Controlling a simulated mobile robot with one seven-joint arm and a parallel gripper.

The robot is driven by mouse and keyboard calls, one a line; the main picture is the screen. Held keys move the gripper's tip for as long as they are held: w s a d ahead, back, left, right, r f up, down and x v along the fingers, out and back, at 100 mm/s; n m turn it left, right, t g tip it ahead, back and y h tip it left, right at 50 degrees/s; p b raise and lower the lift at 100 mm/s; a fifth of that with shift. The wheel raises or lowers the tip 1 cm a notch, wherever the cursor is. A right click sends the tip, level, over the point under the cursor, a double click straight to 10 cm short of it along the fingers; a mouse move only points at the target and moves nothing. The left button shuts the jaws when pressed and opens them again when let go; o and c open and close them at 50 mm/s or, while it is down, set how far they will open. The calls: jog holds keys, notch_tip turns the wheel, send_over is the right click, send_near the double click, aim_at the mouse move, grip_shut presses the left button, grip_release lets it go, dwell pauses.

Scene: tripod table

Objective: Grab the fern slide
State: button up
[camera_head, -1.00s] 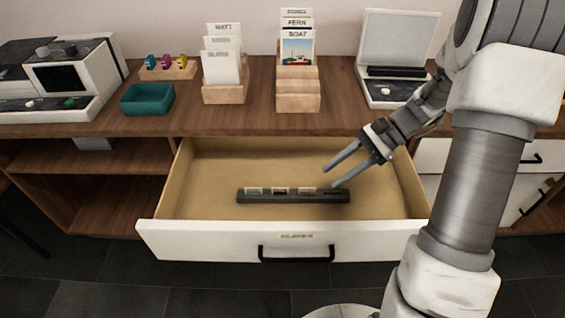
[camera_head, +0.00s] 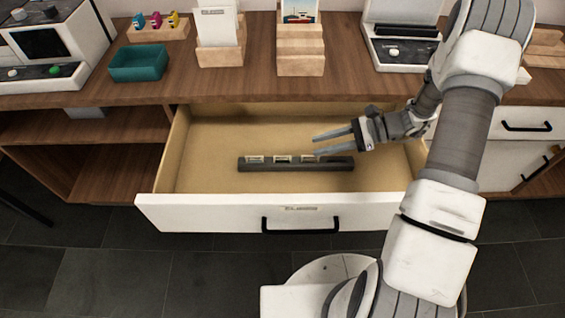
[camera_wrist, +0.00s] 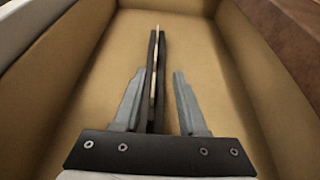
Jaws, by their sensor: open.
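A dark slide rack (camera_head: 295,165) lies in the open drawer, with three small pale slides standing in it: a left slide (camera_head: 255,158), a middle slide (camera_head: 282,158) and a right slide (camera_head: 308,158). Their labels are too small to read, so I cannot tell which is the fern slide. My gripper (camera_head: 316,146) is open and empty, just above and behind the right end of the rack, pointing left. In the wrist view, the rack (camera_wrist: 160,60) runs away from my gripper (camera_wrist: 160,78), with the slides seen edge-on as a thin pale line.
The drawer's white front (camera_head: 225,215) and side walls surround the rack, with bare floor around it. On the counter above stand a teal bin (camera_head: 138,62), wooden card holders (camera_head: 300,62) and a white device (camera_head: 402,45).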

aim_at(293, 162)
jog(key=x, duration=0.4)
jog(key=shift+f+b, duration=0.1)
jog(key=shift+b, duration=0.3)
jog(key=x, duration=0.1)
jog(key=b+x, duration=0.1)
jog(key=x, duration=0.1)
jog(key=b+x, duration=0.1)
jog(key=shift+s+a+f, duration=0.2)
jog(key=shift+s, duration=0.2)
jog(key=shift+a, duration=0.4)
grip_shut()
